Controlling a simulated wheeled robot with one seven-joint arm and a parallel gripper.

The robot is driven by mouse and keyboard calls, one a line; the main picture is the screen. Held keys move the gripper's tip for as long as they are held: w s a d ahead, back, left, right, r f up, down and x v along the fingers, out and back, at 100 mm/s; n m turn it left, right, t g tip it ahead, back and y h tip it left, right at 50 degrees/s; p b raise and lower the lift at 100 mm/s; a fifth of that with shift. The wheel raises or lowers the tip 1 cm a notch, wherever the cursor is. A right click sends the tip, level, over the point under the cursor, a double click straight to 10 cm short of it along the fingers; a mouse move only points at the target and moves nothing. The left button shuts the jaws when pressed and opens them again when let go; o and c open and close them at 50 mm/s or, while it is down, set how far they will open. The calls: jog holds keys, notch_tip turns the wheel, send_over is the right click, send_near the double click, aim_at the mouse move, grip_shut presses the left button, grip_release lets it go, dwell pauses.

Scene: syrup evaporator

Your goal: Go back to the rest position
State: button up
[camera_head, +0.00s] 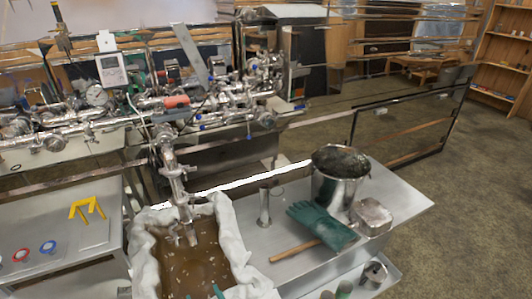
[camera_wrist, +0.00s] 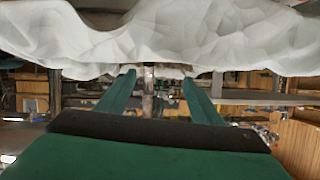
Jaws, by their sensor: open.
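My gripper (camera_wrist: 159,76) is open in the wrist view, its two green fingers apart with nothing held between them. White crumpled cloth (camera_wrist: 200,35) hangs across the top of that view, close to the fingertips; whether they touch it I cannot tell. In the head view only the green tips of my gripper (camera_head: 203,294) show at the bottom edge, by the near end of the cloth-lined tub (camera_head: 232,245). The tub holds brown liquid (camera_head: 190,265). The rest of my arm is out of view.
A pipe with a spout (camera_head: 178,190) stands over the tub. Open floor (camera_head: 470,220) lies right.

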jog(key=s+d+f+m+t+h, duration=0.1)
jog(key=s+d+m+t+h, duration=0.2)
jog(key=s+d, duration=1.2)
jog(key=s+d+r+m+h, duration=0.1)
jog(key=s+r, duration=0.3)
jog(key=s, duration=0.4)
jog(key=s+d+r+m+h, duration=0.1)
jog(key=s+d+r+h, duration=0.2)
jog(key=s+r, duration=0.2)
jog(key=s, duration=0.3)
jog(key=shift+s+d+t, duration=0.15)
jog(key=shift+d+t, duration=0.05)
jog(key=shift+t, duration=0.1)
jog(key=shift+c, duration=0.7)
